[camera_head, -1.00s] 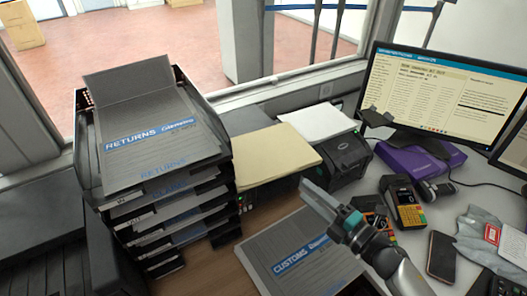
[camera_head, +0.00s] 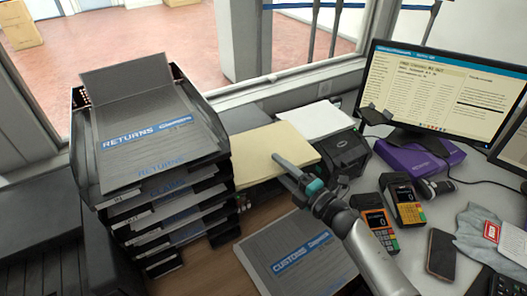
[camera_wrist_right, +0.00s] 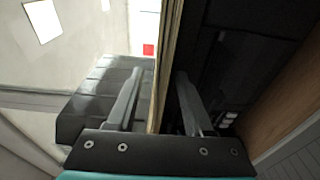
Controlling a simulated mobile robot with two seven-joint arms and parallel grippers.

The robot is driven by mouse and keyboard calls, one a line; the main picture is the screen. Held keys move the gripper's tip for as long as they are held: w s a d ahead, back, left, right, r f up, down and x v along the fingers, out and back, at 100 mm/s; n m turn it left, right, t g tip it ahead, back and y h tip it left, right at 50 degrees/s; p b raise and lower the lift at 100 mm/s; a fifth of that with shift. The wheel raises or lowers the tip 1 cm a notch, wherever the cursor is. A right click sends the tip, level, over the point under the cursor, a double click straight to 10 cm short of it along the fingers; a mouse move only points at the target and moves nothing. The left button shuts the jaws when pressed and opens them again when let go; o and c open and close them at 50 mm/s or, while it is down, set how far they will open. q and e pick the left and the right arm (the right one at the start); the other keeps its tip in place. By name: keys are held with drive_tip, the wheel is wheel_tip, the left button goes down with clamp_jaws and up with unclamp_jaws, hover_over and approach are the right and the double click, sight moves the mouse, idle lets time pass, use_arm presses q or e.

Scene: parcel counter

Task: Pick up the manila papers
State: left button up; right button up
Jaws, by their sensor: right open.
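The manila papers (camera_head: 262,155) lie as a flat stack on top of a dark unit, between the tray tower and the black label printer. My right gripper (camera_head: 288,168) is at their front right edge in the head view. In the right wrist view the papers (camera_wrist_right: 166,50) show edge-on as a thin tan band running between the two fingers of my right gripper (camera_wrist_right: 160,76). The fingers are open, one on each side of the band, with a gap visible at least on the right. My left gripper is not in view.
A tower of black trays (camera_head: 165,215) with a grey RETURNS folder (camera_head: 150,140) stands at left. White papers (camera_head: 316,119) lie behind. A grey CUSTOMS folder (camera_head: 295,258) lies in front. Card terminals (camera_head: 404,203), a phone (camera_head: 441,254) and a monitor (camera_head: 440,95) are at right.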

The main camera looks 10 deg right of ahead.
drive_tip(key=shift+c, duration=0.3)
clamp_jaws()
idle(0.5)
